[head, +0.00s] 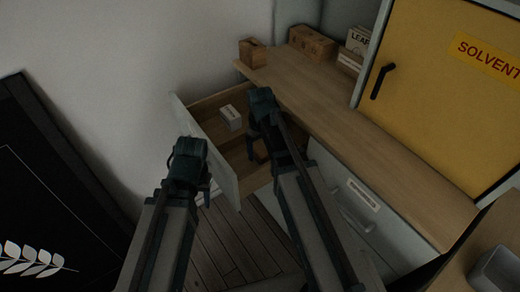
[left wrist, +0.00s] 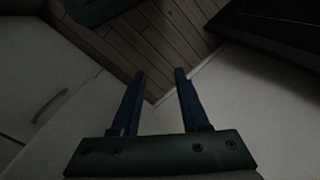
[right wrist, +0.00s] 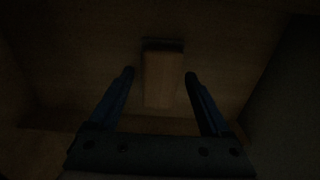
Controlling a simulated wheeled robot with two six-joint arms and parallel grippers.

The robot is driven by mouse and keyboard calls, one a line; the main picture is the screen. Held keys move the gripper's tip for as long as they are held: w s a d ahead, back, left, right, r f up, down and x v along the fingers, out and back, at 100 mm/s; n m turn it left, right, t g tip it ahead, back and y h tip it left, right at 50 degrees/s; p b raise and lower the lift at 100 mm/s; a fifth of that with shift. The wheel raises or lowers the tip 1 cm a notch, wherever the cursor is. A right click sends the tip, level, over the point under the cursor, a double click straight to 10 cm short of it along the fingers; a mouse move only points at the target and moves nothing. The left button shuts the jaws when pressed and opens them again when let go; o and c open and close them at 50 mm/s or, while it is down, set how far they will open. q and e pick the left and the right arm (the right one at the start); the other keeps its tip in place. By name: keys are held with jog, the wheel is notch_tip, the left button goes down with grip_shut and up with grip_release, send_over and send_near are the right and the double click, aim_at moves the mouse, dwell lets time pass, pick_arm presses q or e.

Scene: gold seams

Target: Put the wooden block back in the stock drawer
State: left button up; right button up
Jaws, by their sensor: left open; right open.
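The open stock drawer (head: 181,112) juts out from under the wooden counter. A wooden block (right wrist: 162,80) lies on the dark drawer floor in the right wrist view, between the spread fingers of my right gripper (right wrist: 160,78), with gaps on both sides. In the head view that gripper (head: 258,138) reaches down into the drawer, and a brown bit of the block (head: 261,151) shows beside it. My left gripper (head: 200,185) is open and empty by the drawer's front panel. In the left wrist view its fingers (left wrist: 160,75) hang above the plank floor.
A small white box (head: 230,117) stands inside the drawer. A brown cube (head: 253,53), a cardboard box (head: 312,42) and a box marked LEAF (head: 359,40) stand on the counter (head: 370,140). A yellow solvent cabinet (head: 440,90) is at the right.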

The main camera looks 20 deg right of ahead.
aim_at(260, 150)
pick_arm(q)
jog(key=shift+r, duration=0.15)
pick_arm(e)
jog(key=shift+r, duration=0.2)
pick_arm(q)
notch_tip(260, 150, up, 12)
jog(key=p, duration=1.2)
pick_arm(e)
notch_tip(260, 150, up, 12)
jog(key=shift+f, duration=0.1)
